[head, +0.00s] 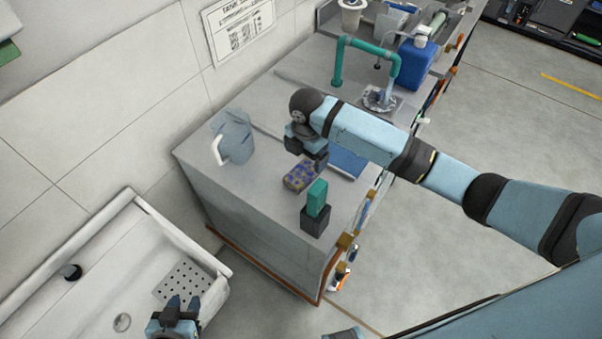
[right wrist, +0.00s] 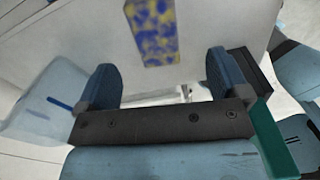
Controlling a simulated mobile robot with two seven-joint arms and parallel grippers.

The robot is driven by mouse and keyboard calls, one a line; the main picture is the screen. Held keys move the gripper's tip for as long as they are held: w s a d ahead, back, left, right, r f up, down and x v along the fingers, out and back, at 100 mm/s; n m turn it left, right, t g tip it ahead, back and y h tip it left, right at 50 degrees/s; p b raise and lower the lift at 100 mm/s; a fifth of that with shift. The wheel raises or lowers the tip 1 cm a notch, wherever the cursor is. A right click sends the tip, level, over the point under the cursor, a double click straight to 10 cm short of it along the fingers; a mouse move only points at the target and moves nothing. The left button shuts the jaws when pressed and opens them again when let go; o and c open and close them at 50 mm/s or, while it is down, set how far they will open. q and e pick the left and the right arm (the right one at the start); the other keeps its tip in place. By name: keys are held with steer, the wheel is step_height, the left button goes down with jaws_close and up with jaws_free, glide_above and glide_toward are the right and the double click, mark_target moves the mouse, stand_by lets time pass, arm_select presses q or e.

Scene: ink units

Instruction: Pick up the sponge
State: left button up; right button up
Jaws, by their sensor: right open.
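The sponge (head: 299,176), yellow with blue-purple blotches, lies on the grey counter top. In the right wrist view the sponge (right wrist: 155,32) shows beyond the fingertips, between their lines, apart from them. My right gripper (head: 316,165) is above the counter, just beside and over the sponge's far end. Its two blue fingers stand wide apart with nothing between them in the right wrist view (right wrist: 161,80). My left gripper (head: 183,302) is low at the bottom of the head view, over the white sink, with its fingers apart and empty.
A teal block in a dark holder (head: 316,223) stands close to the sponge, near the counter's front edge. A translucent blue jug (head: 234,138) stands to the left. A blue flat item (head: 347,161) lies to the right. A teal tap (head: 338,65) and blue canister (head: 416,57) are further back.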

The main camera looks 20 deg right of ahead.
mark_target(304, 170)
steer(key=f, duration=0.5)
steer(key=f+p, duration=0.1)
steer(key=f, duration=0.2)
steer(key=shift+w+a, duration=0.2)
steer(key=shift+w, duration=0.05)
steer(key=shift+r, duration=0.1)
steer(key=c, duration=1)
